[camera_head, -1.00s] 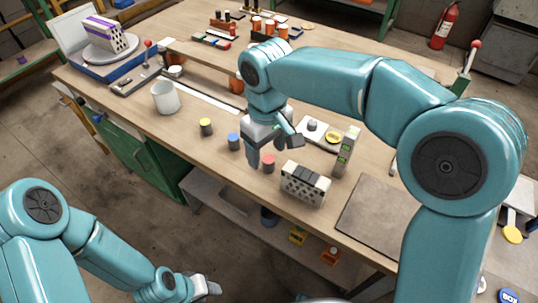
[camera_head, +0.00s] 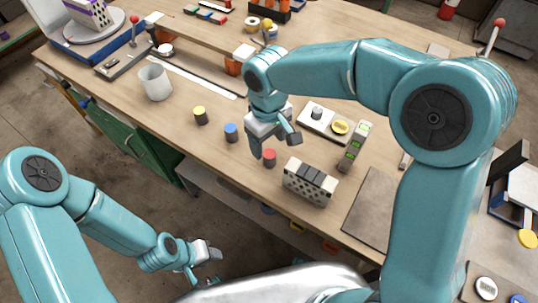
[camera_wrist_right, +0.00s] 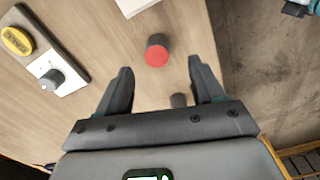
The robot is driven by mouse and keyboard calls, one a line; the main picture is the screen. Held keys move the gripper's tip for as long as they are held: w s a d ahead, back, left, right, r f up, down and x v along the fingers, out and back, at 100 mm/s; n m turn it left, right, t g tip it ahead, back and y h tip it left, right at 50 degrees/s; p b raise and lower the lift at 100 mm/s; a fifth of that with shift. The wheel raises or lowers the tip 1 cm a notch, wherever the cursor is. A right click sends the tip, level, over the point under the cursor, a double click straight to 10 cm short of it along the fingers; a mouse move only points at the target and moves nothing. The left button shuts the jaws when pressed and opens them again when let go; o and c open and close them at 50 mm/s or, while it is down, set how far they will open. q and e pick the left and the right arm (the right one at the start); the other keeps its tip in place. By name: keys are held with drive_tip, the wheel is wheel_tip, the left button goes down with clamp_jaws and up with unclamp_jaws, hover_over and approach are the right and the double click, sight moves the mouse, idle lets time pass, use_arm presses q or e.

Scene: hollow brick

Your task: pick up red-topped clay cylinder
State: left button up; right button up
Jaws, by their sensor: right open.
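The red-topped clay cylinder (camera_head: 269,158) stands upright on the workbench, just left of a perforated brick. In the right wrist view the red-topped cylinder (camera_wrist_right: 157,51) lies beyond the fingertips, roughly between their lines, with nothing gripping it. My right gripper (camera_head: 276,148) is open above the bench beside the cylinder; its spread fingers also show in the right wrist view (camera_wrist_right: 160,75). My left gripper (camera_head: 205,258) hangs low in front of the bench, away from the cylinder; its finger gap is too small to judge.
A blue-topped cylinder (camera_head: 231,132) and a yellow-topped cylinder (camera_head: 200,115) stand to the left. The perforated brick (camera_head: 310,182) is close on the right, with a green-marked upright device (camera_head: 355,146) behind it. A white cup (camera_head: 155,82) stands farther left.

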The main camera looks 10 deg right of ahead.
sight(269, 153)
drive_tip(key=f, duration=0.7)
drive_tip(key=shift+w+d+f, duration=0.15)
drive_tip(key=shift+w+f, duration=0.1)
drive_tip(key=shift+f, duration=0.1)
drive_tip(key=shift+s, duration=0.1)
drive_tip(key=shift+r, duration=0.1)
drive_tip(key=c, duration=1)
drive_tip(key=shift+c, duration=0.8)
